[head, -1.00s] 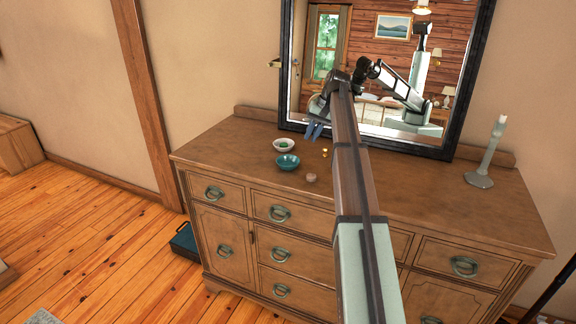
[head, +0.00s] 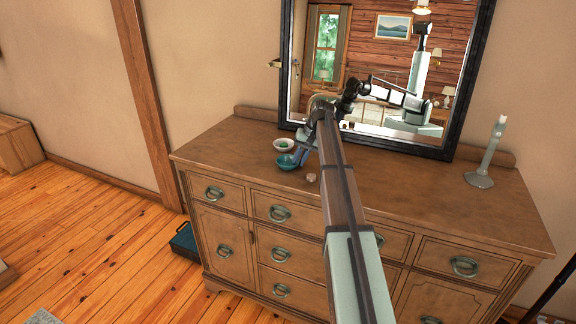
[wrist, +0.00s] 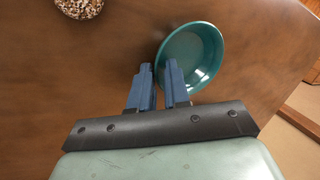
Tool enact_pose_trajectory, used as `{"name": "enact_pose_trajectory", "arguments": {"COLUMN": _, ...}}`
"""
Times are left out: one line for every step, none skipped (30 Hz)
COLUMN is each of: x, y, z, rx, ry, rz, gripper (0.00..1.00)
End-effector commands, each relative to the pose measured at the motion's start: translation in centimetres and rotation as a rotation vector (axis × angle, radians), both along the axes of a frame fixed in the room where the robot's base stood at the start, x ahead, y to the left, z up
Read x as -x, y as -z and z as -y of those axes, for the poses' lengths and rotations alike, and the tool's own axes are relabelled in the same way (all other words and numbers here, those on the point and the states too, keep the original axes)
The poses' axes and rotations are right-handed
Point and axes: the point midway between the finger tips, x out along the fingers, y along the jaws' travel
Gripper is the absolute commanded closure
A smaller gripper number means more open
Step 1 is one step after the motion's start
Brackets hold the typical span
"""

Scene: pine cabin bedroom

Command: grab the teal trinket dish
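The teal trinket dish (head: 286,162) sits on the dresser top in the head view, partly hidden by my gripper (head: 298,157). In the wrist view the round teal dish (wrist: 204,50) is just right of centre, beyond the fingertips. My gripper (wrist: 159,68) has its two blue fingers apart, with a narrow gap. The right finger overlaps the dish's left side and the left finger is outside it. The dish's rim shows in the gap between them. I cannot tell whether either finger touches the dish.
A white bowl with green contents (head: 284,144) stands just behind the dish. A mirror (head: 466,85) stands behind, and a candlestick (head: 482,172) at the right.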

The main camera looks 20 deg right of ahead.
Motion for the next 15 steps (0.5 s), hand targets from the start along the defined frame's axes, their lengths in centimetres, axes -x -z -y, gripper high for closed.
{"name": "enact_pose_trajectory", "arguments": {"x": -0.01, "y": 0.12, "z": -0.03, "rx": 0.0, "ry": 0.0, "rz": 0.0, "gripper": 0.84}}
{"name": "enact_pose_trajectory", "arguments": {"x": -0.02, "y": 0.12, "z": -0.03, "rx": 0.0, "ry": 0.0, "rz": 0.0, "gripper": 0.84}}
{"name": "enact_pose_trajectory", "arguments": {"x": -0.03, "y": 0.09, "z": -0.01, "rx": 0.0, "ry": 0.0, "rz": 0.001, "gripper": 0.84}}
{"name": "enact_pose_trajectory", "arguments": {"x": -0.03, "y": 0.09, "z": -0.01, "rx": 0.0, "ry": 0.0, "rz": 0.001, "gripper": 0.84}}
{"name": "enact_pose_trajectory", "arguments": {"x": -0.03, "y": 0.08, "z": -0.01, "rx": 0.0, "ry": 0.0, "rz": 0.001, "gripper": 0.84}}
{"name": "enact_pose_trajectory", "arguments": {"x": -0.03, "y": 0.07, "z": 0.0, "rx": 0.0, "ry": 0.0, "rz": 0.001, "gripper": 0.85}}
{"name": "enact_pose_trajectory", "arguments": {"x": -0.03, "y": 0.06, "z": 0.0, "rx": 0.0, "ry": 0.0, "rz": 0.001, "gripper": 0.88}}
{"name": "enact_pose_trajectory", "arguments": {"x": -0.03, "y": 0.06, "z": 0.0, "rx": 0.0, "ry": 0.0, "rz": 0.001, "gripper": 0.9}}
{"name": "enact_pose_trajectory", "arguments": {"x": -0.03, "y": 0.06, "z": 0.0, "rx": 0.0, "ry": 0.0, "rz": 0.001, "gripper": 0.94}}
{"name": "enact_pose_trajectory", "arguments": {"x": -0.02, "y": 0.05, "z": 0.0, "rx": 0.0, "ry": 0.0, "rz": 0.001, "gripper": 0.97}}
{"name": "enact_pose_trajectory", "arguments": {"x": -0.02, "y": 0.05, "z": 0.0, "rx": 0.0, "ry": 0.0, "rz": 0.001, "gripper": 1.0}}
{"name": "enact_pose_trajectory", "arguments": {"x": -0.02, "y": 0.05, "z": 0.0, "rx": 0.0, "ry": 0.0, "rz": 0.001, "gripper": 1.0}}
{"name": "enact_pose_trajectory", "arguments": {"x": -0.02, "y": 0.04, "z": 0.0, "rx": 0.0, "ry": 0.0, "rz": 0.001, "gripper": 1.0}}
{"name": "enact_pose_trajectory", "arguments": {"x": -0.02, "y": 0.04, "z": 0.0, "rx": 0.0, "ry": 0.0, "rz": 0.001, "gripper": 1.0}}
{"name": "enact_pose_trajectory", "arguments": {"x": -0.02, "y": 0.04, "z": 0.0, "rx": 0.0, "ry": 0.0, "rz": 0.001, "gripper": 1.0}}
